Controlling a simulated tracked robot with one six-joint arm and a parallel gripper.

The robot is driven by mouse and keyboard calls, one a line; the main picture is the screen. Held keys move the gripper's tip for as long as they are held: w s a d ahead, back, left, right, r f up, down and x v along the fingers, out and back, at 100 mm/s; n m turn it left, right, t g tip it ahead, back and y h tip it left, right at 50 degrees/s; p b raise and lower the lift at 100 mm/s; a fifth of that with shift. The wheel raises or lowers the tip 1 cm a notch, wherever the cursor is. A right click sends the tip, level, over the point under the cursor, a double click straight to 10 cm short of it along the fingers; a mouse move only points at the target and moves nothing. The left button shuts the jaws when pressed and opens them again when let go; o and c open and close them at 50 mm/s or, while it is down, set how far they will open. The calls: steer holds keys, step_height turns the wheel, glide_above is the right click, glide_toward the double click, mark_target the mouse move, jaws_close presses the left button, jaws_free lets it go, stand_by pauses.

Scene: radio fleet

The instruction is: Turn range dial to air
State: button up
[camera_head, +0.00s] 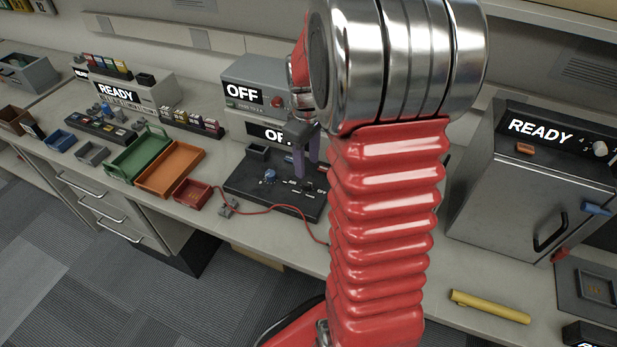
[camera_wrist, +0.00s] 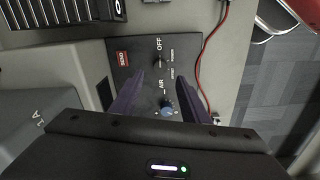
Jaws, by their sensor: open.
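A dark panel (camera_head: 245,190) lies on the bench in the head view, with a blue dial (camera_head: 270,175) on it. In the wrist view the blue dial (camera_wrist: 167,107) shows between the two fingers, near the word AIR on the panel (camera_wrist: 140,55). A small dark knob (camera_wrist: 159,63) sits below the word OFF. I cannot read which way the blue dial points. My gripper (camera_head: 304,160) hangs over the panel with its purple fingers pointing down. In the wrist view my gripper (camera_wrist: 160,76) is open and empty, and contact with a knob cannot be told.
A grey box reading OFF (camera_head: 262,85) stands behind the panel. A red cable (camera_head: 285,208) runs along its front. Green (camera_head: 128,158) and orange (camera_head: 170,168) trays lie to the left. A dark READY cabinet (camera_head: 480,195) and a yellow tube (camera_head: 490,306) are at right.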

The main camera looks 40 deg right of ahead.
mark_target(308, 181)
step_height(308, 181, down, 7)
steer(key=shift+f, duration=0.15)
steer(key=shift+c, duration=0.5)
steer(key=c, duration=0.9)
steer(key=shift+d, duration=0.15)
steer(key=shift+c, duration=0.3)
